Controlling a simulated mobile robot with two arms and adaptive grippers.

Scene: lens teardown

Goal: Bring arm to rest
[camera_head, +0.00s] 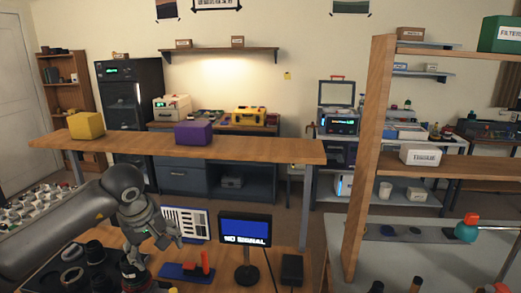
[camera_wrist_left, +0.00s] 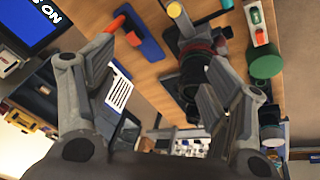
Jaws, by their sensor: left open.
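My left arm reaches in from the left in the head view. Its gripper (camera_head: 150,245) points down over the wooden workbench, left of the small monitor. In the left wrist view the two fingers (camera_wrist_left: 155,75) stand wide apart with nothing between them, so the gripper is open and empty. Dark round lens parts (camera_head: 75,265) lie on a black mat to the left of the gripper. A blue stand with a red part (camera_head: 190,270) is just right of it; it also shows in the left wrist view (camera_wrist_left: 140,35). My right gripper is not seen.
The monitor (camera_head: 245,240) reading "NO SIGNAL" stands close right of the gripper, with a black box (camera_head: 292,269) beside it. A white slotted panel (camera_head: 186,224) is behind. A raised wooden shelf (camera_head: 250,149) carries a yellow box (camera_head: 86,126) and a purple box (camera_head: 193,133).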

